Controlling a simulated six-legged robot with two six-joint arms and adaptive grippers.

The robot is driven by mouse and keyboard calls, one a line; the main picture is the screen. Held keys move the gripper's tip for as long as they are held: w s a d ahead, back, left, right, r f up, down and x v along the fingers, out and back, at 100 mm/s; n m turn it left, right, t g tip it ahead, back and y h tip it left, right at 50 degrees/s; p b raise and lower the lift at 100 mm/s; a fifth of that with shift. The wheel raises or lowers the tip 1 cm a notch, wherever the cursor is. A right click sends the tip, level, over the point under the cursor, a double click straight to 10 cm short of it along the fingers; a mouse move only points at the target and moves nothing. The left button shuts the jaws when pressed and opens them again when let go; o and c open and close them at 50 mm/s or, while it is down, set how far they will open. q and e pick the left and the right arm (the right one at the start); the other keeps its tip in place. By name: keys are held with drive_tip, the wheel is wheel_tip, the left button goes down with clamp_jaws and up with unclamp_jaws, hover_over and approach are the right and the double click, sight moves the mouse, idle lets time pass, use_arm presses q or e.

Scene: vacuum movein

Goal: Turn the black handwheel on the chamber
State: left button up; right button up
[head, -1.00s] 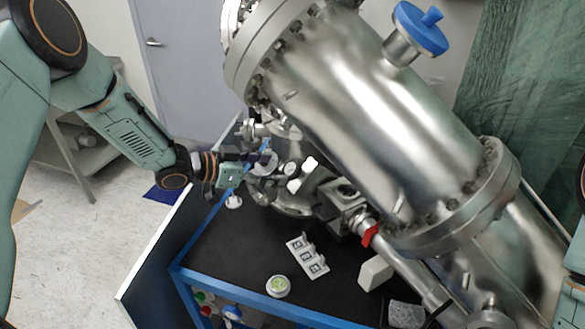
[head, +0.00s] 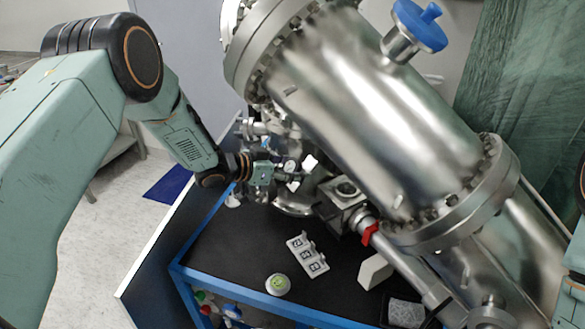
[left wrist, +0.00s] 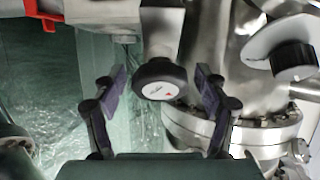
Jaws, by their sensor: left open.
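The black handwheel (left wrist: 160,80) shows in the left wrist view as a round knob with a white label on its face. My left gripper (left wrist: 160,77) is open, with one dark finger on each side of the knob and a gap visible on both sides. In the head view my left gripper (head: 288,176) is at the fittings below the big steel chamber (head: 370,110). The handwheel cannot be made out clearly there. My right gripper is out of view.
A blue-framed bench with a black top (head: 235,248) stands below the chamber. On it are a white display block (head: 307,254) and a round white item with a green top (head: 278,284). A red-handled valve (head: 369,234) and pipes crowd the right. A blue knob (head: 420,25) tops the chamber.

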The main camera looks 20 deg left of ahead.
use_arm(q)
drive_tip(key=shift+c, duration=0.4)
drive_tip(key=shift+w, duration=0.1)
drive_tip(key=c, duration=1.1)
drive_tip(key=shift+m, duration=0.3)
drive_tip(key=m+g, duration=0.1)
drive_tip(key=m, duration=0.1)
drive_tip(key=m+h, duration=0.1)
drive_tip(key=m, duration=0.2)
drive_tip(key=shift+g, duration=0.4)
drive_tip(key=m+g, duration=0.1)
drive_tip(key=m, duration=0.2)
drive_tip(key=m+g, duration=0.1)
drive_tip(key=m, duration=0.3)
drive_tip(key=shift+g+h+b, duration=0.3)
drive_tip(key=shift+h+b, duration=0.05)
drive_tip(key=shift+h, duration=0.05)
